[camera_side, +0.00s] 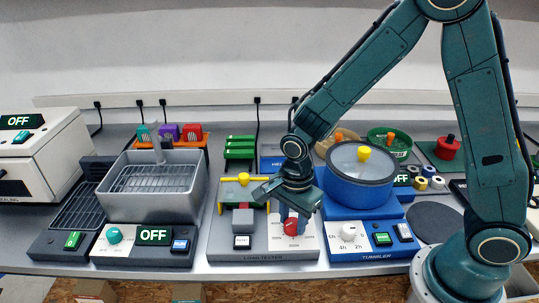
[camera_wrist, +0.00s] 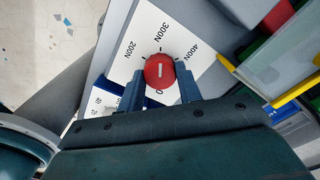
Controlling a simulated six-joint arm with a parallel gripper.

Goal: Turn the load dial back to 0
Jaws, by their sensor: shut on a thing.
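The red load dial (camera_side: 291,227) is on the grey load tester (camera_side: 285,249) in the side view. My gripper (camera_side: 292,217) points down over it, with its fingers around the dial. In the wrist view the red dial (camera_wrist: 159,72) sits between the two fingertips of my gripper (camera_wrist: 158,77), which is shut on its sides. A white line on the dial's face runs nearly up and down in the picture. The white scale (camera_wrist: 150,34) shows 200N at left, 300N above and 400N at right. A 0 shows just below the dial. Which end of the line is the pointer is unclear.
The blue tumbler (camera_side: 362,256), with its lidded drum (camera_side: 359,182), stands close to the right. To the left are a yellow clamp bar (camera_side: 243,181), a white button (camera_side: 242,242) and a grey basin (camera_side: 152,208). Coloured reels (camera_side: 390,143) stand behind.

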